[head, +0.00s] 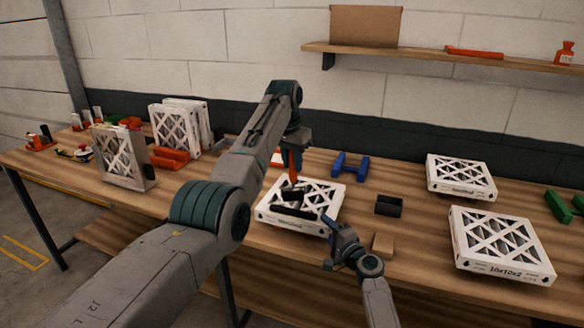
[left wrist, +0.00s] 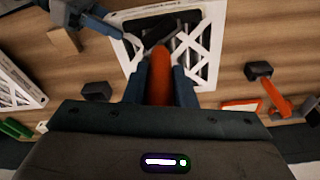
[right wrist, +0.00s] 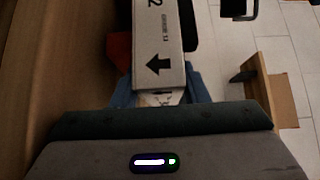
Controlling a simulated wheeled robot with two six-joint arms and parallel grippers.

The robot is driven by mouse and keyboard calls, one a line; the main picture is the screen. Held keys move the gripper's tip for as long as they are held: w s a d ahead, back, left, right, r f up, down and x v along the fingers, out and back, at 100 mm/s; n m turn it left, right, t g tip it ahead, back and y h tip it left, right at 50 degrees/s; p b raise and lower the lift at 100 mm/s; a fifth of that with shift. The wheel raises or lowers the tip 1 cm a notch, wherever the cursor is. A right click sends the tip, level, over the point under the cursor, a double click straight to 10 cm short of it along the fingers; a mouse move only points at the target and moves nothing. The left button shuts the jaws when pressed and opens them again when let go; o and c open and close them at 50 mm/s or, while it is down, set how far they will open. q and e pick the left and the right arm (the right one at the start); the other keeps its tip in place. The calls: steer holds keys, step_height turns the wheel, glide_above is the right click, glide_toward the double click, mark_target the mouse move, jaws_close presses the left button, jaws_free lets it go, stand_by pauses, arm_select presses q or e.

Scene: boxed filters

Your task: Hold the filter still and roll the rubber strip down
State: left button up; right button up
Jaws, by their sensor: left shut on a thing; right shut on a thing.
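A white-framed filter with a lattice face (head: 330,197) lies flat near the table's front edge. Black pieces (head: 290,212), including a strip, lie across its left part; where strip ends and roller begins is hard to tell. My left gripper (head: 291,148) is above the filter, shut on an orange handle (left wrist: 160,75) that points down to the black pieces (left wrist: 158,35). My right gripper (head: 332,228) is shut on the filter's near side, at its right end. The right wrist view shows the filter's printed side with an arrow (right wrist: 160,45) between the fingers.
A blue stand (head: 350,165) is behind the filter; a black box (head: 389,206) and wooden block (head: 383,245) are to its right. Flat filters (head: 460,177) (head: 500,247) lie farther right. Filters (head: 122,155) stand upright at left beside an orange tray (head: 170,160).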

arm_select(q)
steer(key=shift+r, duration=2.2)
arm_select(e)
steer(key=o, duration=1.1)
